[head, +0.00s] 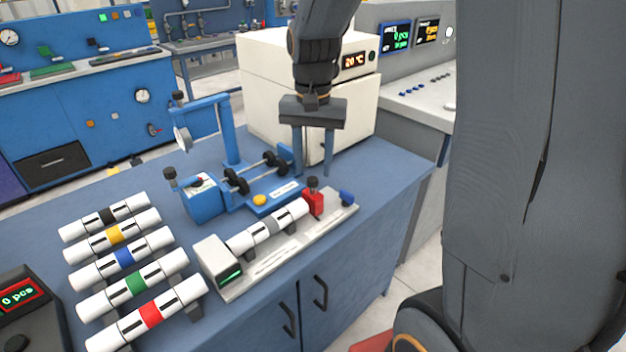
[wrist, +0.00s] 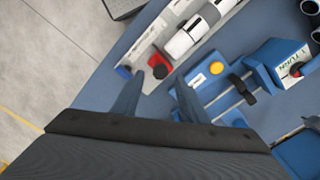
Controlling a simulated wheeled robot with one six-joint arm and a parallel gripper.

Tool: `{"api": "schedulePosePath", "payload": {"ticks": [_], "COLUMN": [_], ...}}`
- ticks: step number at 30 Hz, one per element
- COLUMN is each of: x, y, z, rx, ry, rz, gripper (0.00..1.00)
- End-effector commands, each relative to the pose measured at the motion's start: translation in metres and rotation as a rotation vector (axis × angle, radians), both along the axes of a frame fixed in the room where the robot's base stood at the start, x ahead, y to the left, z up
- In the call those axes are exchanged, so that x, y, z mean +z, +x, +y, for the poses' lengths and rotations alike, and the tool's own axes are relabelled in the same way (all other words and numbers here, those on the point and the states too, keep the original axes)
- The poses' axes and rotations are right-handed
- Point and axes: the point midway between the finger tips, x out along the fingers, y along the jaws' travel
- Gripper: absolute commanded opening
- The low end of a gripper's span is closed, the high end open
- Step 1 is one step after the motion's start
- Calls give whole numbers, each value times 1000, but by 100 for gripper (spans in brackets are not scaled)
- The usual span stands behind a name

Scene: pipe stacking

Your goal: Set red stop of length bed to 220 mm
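The length bed (head: 262,262) is a pale rail near the front edge of the blue bench. Its red stop (head: 313,200), with a black knob on top, stands near the rail's right end. A white pipe with a grey band (head: 268,228) lies along the bed to the left of the stop. My gripper (head: 313,172) points down with its fingers apart, above and behind the stop. The scale marks are too small to read.
A blue fixture (head: 236,178) with black rollers and a yellow button stands behind the bed. Several banded white pipes (head: 125,257) lie at left. A small blue part (head: 347,197) sits at the bed's right end. A white oven (head: 275,85) stands behind my gripper.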

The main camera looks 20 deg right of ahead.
Motion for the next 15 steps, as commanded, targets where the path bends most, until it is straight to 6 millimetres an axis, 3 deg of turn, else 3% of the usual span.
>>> {"api": "schedulePosePath", "payload": {"ticks": [7, 15], "x": [-36, -48], "y": [-1, 0], "z": [0, 0], "rx": [1, 2], "ry": [1, 0], "rz": [3, 0], "gripper": [40, 40]}}
